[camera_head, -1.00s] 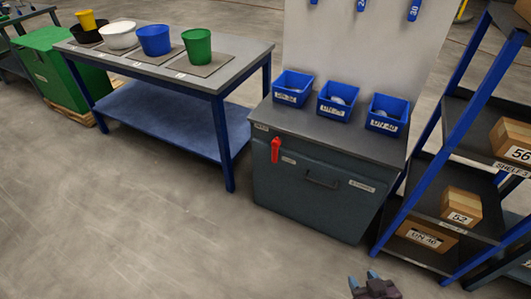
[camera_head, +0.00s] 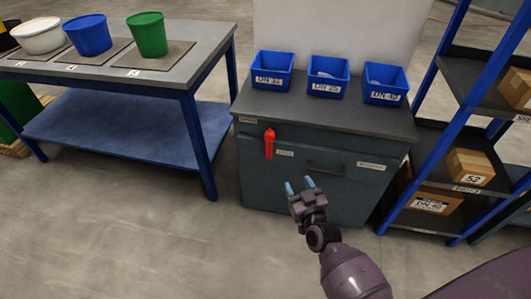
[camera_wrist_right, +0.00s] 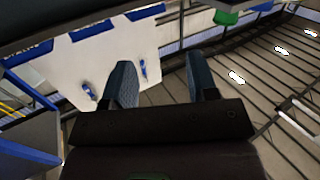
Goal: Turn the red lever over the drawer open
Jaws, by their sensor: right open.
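The red lever (camera_head: 269,143) hangs straight down on the upper left of the dark grey cabinet front, over the drawer (camera_head: 310,170) with its dark handle (camera_head: 326,168). My right gripper (camera_head: 300,186) is in front of the cabinet, to the right of and lower in the picture than the lever, apart from it. Its two blue-tipped fingers are spread with nothing between them. In the right wrist view the open fingers (camera_wrist_right: 165,85) show, with a pale board and ceiling beams beyond; the lever is not in that view. My left gripper is not in view.
Blue bins (camera_head: 328,76) stand on the cabinet top. A shelf rack with cardboard boxes (camera_head: 469,168) is close on the right. A blue-legged table (camera_head: 190,75) with buckets (camera_head: 147,35) stands left. The floor in front is clear.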

